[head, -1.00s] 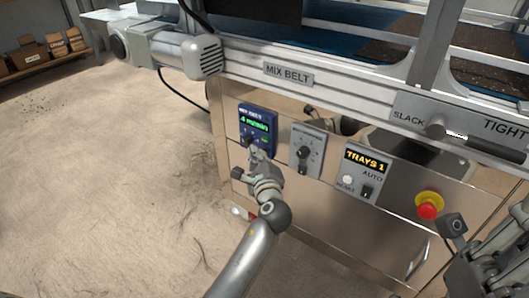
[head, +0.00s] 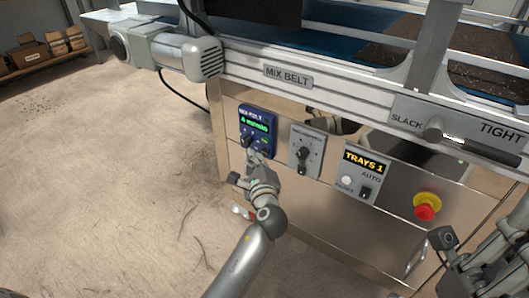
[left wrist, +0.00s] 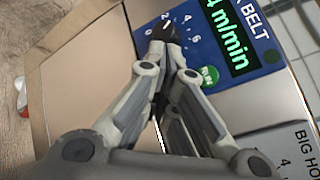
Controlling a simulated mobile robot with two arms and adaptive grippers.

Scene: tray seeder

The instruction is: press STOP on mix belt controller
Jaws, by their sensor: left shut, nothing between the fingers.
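The mix belt controller (head: 269,120) is a blue box on the steel panel, with a green display reading about 4 m/min. In the left wrist view the controller (left wrist: 268,30) shows large, with a numbered dial scale, a green RUN button (left wrist: 208,75) and the lit display (left wrist: 228,35). I cannot make out a STOP button; the fingers cover part of the face. My left gripper (head: 254,157) is shut and empty, its tips at the controller's lower edge; contact is unclear. In the left wrist view its tips (left wrist: 166,42) overlap the dial area. My right gripper (head: 485,262) is partly cut off at right.
Right of the controller are a grey dial box (head: 307,148), a TRAYS counter box (head: 362,174) and a red emergency button (head: 425,212) on yellow. The mix belt rail (head: 340,93) runs above. Open floor (head: 120,190) lies to the left.

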